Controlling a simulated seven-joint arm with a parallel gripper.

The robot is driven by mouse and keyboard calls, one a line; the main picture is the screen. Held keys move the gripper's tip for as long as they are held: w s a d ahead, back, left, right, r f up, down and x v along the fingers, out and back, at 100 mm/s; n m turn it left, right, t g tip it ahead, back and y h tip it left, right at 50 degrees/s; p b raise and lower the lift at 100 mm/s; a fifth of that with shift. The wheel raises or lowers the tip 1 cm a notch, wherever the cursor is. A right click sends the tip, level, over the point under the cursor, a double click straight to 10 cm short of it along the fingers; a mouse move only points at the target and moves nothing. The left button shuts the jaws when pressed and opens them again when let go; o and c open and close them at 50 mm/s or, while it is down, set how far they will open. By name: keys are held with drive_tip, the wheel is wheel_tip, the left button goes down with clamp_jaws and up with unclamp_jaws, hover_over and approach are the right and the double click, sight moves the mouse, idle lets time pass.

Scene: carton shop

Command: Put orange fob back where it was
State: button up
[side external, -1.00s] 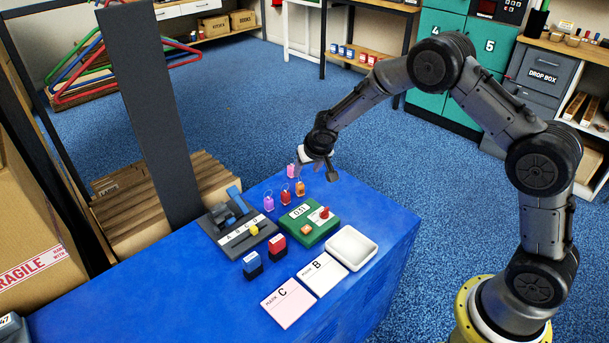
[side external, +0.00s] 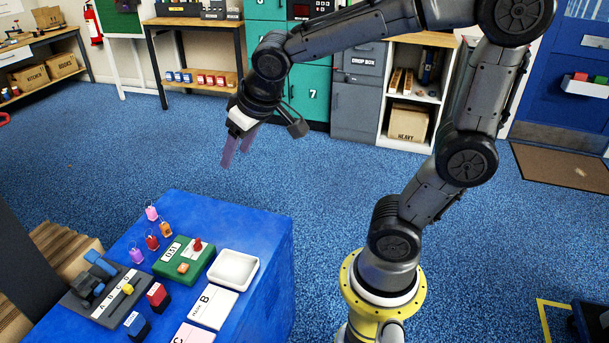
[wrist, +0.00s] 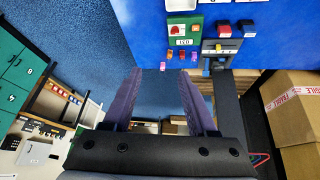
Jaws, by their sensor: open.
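The orange fob (side external: 165,229) lies on the blue table beside the red fob (side external: 152,242). A pink fob (side external: 151,213) lies nearer the table's far edge, and a purple fob (side external: 136,255) lies to the left. The orange fob also shows small in the wrist view (wrist: 170,56), beyond the fingers. My gripper (side external: 237,158) is open and empty, its purple fingers apart. It hangs in the air beyond the table's far edge, well away from the fobs.
A green box marked 031 (side external: 184,261) with a red knob stands beside the fobs. A white tray (side external: 233,284), a grey lettered rack (side external: 92,309), red and blue stamps and cards share the table. Open blue carpet lies beneath my gripper.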

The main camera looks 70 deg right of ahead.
drive_tip(key=s+a+n+y, duration=0.1)
drive_tip(key=s+a+n, duration=0.1)
drive_tip(key=s, duration=1.2)
drive_tip(key=shift+s+a+f+y, duration=0.3)
drive_tip(key=shift+a+f+y, duration=0.1)
drive_tip(key=shift+a, duration=0.25)
